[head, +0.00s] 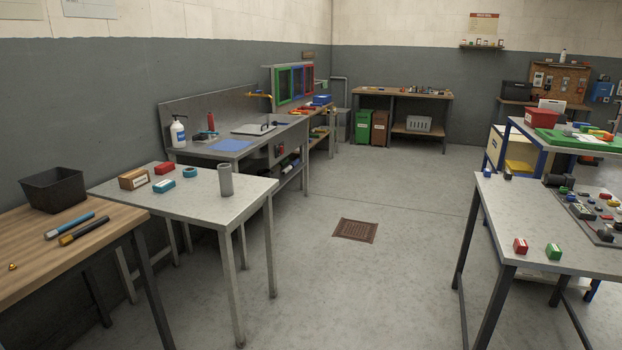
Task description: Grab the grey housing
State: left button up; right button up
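A grey upright cylinder (225,180) stands near the right edge of the light grey table (205,205) at the left. It looks like a plain tube and is the thing in view that best fits the grey housing; I see no label that confirms this. It stands apart from the other things on that table. Neither of my grippers is in the head view, so nothing is seen holding the cylinder.
The same table holds a brown box (133,178), red and teal blocks and a teal ring (190,172). A wooden bench (60,245) with a black bin (53,190) adjoins it at the left. A cluttered table (545,225) stands at the right. The middle floor is clear around a drain (355,230).

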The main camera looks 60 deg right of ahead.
aim_at(224, 169)
jog(key=z, duration=1.4)
jog(key=u, duration=0.25)
jog(key=i+l+u, duration=0.25)
jog(key=u, duration=0.2)
jog(key=i+l+u, duration=0.2)
jog(key=u, duration=0.25)
jog(key=l, duration=0.1)
